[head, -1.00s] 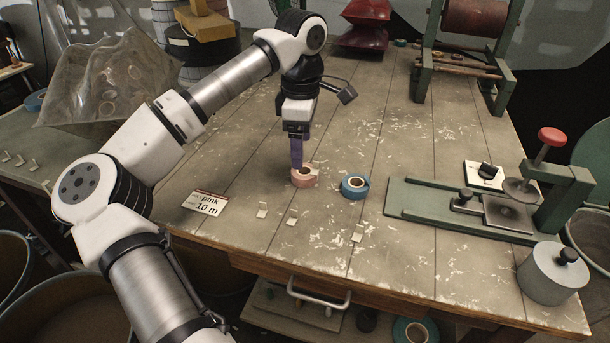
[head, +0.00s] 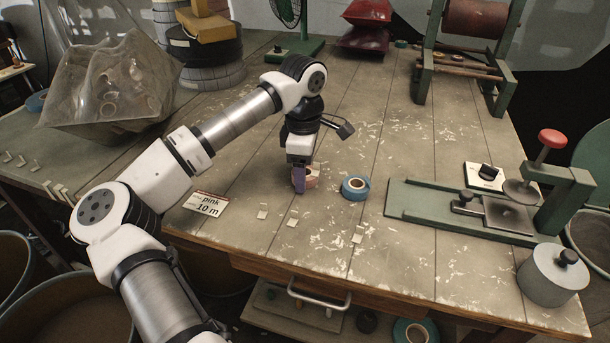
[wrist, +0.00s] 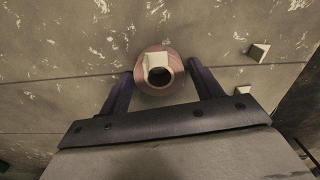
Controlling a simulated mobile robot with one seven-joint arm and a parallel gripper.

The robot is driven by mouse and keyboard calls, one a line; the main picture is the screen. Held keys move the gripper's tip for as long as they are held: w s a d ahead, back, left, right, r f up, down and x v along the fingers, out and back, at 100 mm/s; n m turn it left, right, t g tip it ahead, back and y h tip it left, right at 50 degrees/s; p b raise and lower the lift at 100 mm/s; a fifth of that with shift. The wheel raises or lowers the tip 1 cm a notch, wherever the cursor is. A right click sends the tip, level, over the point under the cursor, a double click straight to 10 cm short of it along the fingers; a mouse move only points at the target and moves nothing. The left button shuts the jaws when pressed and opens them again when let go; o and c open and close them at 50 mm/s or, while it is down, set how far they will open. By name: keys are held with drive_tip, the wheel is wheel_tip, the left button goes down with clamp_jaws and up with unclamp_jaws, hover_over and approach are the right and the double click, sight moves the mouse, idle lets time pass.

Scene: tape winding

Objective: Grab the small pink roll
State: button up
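The small pink roll (head: 311,177) lies flat on the table, partly hidden behind my gripper in the head view. In the wrist view the pink roll (wrist: 147,57) shows its dark core hole and a pale tab on top. My gripper (head: 299,183) is low over the table at the roll. In the wrist view the two purple fingers of my gripper (wrist: 160,80) are apart, one on each side of the roll's near part. A small gap seems to show between roll and fingers; contact is not clear.
A blue roll (head: 355,187) lies just right of the pink one. A card reading "pink 10 m" (head: 206,204) lies to the left. Small pale tabs (head: 292,219) lie in front. A green press (head: 460,208) stands at the right.

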drive_tip(key=c, duration=0.7)
